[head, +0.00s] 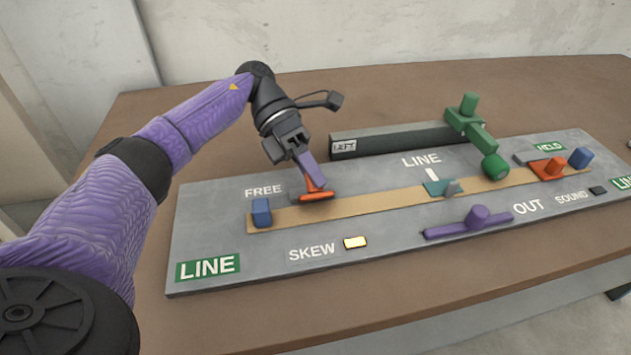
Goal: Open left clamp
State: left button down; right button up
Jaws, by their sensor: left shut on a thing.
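The left clamp (318,196) is an orange piece at the left part of a tan strip (375,202), beside the FREE label. My left gripper (311,176) comes down on it from above and is shut on it. The fingers hide the upper part of the clamp. A second orange clamp (548,169) sits at the right end of the strip, near the HELD label. My right gripper is not in view.
A blue block (261,212) stands left of the left clamp, another (580,158) at the far right. A green arm (470,125) rises from a dark bar (385,140) behind the strip. A purple handle (478,218) is in front. The SKEW lamp (355,242) is lit.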

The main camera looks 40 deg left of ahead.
pick_arm(q)
jog(key=shift+w+a+f+g+h+b, duration=0.1)
jog(key=shift+w+a+g+h+b, duration=0.15)
jog(key=shift+h+b, duration=0.3)
jog(key=c, duration=0.8)
grip_release()
jog(key=o, duration=0.3)
